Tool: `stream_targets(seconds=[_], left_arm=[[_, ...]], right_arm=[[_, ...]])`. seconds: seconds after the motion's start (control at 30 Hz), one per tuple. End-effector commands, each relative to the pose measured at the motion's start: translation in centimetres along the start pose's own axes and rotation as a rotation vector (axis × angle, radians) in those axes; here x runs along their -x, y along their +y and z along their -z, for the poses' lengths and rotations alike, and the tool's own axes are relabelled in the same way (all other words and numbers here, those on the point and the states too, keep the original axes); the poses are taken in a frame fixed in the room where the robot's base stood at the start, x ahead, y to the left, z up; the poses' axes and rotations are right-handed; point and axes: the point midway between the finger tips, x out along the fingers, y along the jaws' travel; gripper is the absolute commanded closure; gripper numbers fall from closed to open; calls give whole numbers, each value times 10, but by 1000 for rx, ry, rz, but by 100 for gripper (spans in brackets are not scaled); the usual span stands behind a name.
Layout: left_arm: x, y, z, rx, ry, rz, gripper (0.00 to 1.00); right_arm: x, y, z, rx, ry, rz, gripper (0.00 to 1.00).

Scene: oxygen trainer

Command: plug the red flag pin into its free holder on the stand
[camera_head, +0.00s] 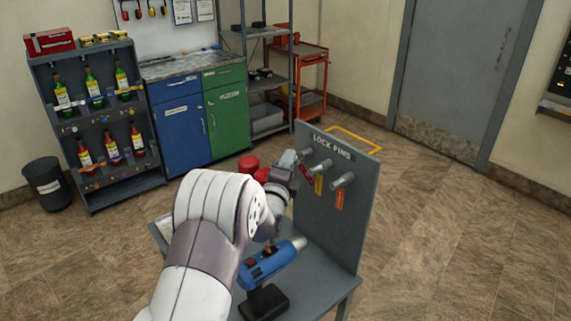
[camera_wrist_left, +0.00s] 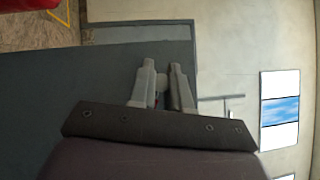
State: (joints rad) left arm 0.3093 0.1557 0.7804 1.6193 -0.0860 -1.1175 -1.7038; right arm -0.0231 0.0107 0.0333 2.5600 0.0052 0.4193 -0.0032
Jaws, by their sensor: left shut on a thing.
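The grey stand (camera_head: 345,235) carries an upright panel lettered LOCK PINS, with grey cylindrical fittings along it. A yellow flag (camera_head: 318,184) hangs at the middle fitting and an orange flag (camera_head: 339,199) at the right one. The red flag (camera_head: 306,173) shows tilted beside my left gripper (camera_head: 289,165), close to the panel's left fitting (camera_head: 307,154). My left arm hides most of the gripper and the red pin's shaft. In the left wrist view my left gripper's fingers (camera_wrist_left: 162,92) are close together on a small, mostly hidden thing. My right gripper is out of view.
A blue tool (camera_head: 268,264) with a black base stands on the stand's bench, under my left arm. A bottle shelf (camera_head: 97,120), blue and green cabinets (camera_head: 183,125) and an orange cart (camera_head: 311,75) stand behind. Floor at right is clear.

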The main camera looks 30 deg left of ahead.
Motion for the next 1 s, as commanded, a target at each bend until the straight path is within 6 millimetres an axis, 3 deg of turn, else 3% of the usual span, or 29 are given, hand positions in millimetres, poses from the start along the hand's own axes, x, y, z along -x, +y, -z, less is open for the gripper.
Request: stream_targets(seconds=[0.87, 0.9, 0.97, 1.0], left_arm=[[-15, -2, 11, 0, 0, 7, 100], [-15, -3, 11, 1, 0, 7, 76], [-15, -3, 11, 0, 0, 6, 57], [-15, -3, 11, 0, 0, 6, 53]], right_arm=[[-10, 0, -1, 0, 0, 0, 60], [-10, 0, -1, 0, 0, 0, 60], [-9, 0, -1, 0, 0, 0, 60], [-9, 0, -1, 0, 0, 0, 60]])
